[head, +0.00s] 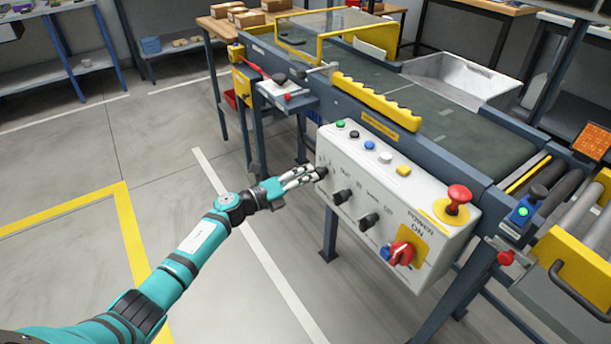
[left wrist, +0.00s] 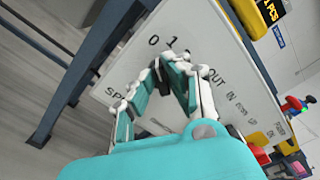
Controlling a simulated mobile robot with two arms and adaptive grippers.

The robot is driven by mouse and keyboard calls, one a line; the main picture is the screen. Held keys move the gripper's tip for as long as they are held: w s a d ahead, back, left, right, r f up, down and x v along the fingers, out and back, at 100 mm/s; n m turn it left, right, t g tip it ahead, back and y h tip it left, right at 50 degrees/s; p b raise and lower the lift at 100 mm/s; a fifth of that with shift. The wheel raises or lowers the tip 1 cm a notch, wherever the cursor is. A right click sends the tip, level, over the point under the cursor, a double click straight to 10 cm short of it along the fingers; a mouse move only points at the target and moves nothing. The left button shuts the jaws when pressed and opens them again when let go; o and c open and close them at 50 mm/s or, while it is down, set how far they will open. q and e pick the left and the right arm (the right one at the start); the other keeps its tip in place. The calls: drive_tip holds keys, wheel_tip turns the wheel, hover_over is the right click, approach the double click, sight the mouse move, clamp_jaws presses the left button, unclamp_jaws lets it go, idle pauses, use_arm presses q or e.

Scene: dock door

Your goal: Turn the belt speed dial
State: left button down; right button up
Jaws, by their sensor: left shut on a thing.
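The belt speed dial (head: 321,172) is the black knob at the left end of the white control panel (head: 345,150). My left gripper (head: 312,175) reaches it from the left, with its fingers shut on it. In the left wrist view my left gripper (left wrist: 172,72) has its fingers closed in around the dial, which they mostly hide. The marks 0 and 1 and part of a label starting "SP" show on the panel around it. The dial's pointer setting cannot be read. My right gripper is not in view.
Two more black knobs (head: 342,196) (head: 368,220) sit right of the dial, then a red power switch (head: 402,253). A red mushroom button (head: 458,198) stands on the panel's top, beside several small buttons. The conveyor belt (head: 450,135) runs behind. The floor left of the panel is clear.

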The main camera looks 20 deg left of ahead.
use_arm(q)
drive_tip(key=c, duration=1.3)
unclamp_jaws()
drive_tip(key=shift+c, duration=0.2)
drive_tip(key=shift+a, duration=0.1)
drive_tip(key=v, duration=1.2)
